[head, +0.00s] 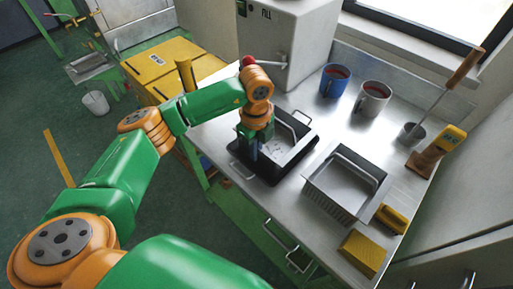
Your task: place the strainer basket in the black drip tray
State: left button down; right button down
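The black drip tray (272,178) lies on the steel bench beneath my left gripper. A grey metal basket (294,150) with wire handles sits within the tray's outline; I cannot tell whether it rests on the tray floor or is tilted. My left gripper (252,152) points down at the left side of this basket, and its fingertips are dark and small, so its grip is unclear. A second metal basket with slotted sides (329,202) stands on the bench right of the tray. My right gripper is out of view.
A blue mug (334,82), a grey mug (371,99) and a small pot (411,134) stand toward the back. Yellow blocks (362,253) lie at the front right. A white machine (288,45) stands behind the tray.

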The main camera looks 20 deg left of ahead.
pick_arm(q)
jog(key=shift+s+f, duration=0.1)
jog(key=shift+s, duration=0.05)
jog(key=c, duration=1.1)
grip_release()
jog(key=shift+o, duration=0.2)
jog(key=shift+r, duration=0.3)
notch_tip(320, 180, up, 12)
jog(key=b, duration=0.1)
jog(key=shift+f, duration=0.15)
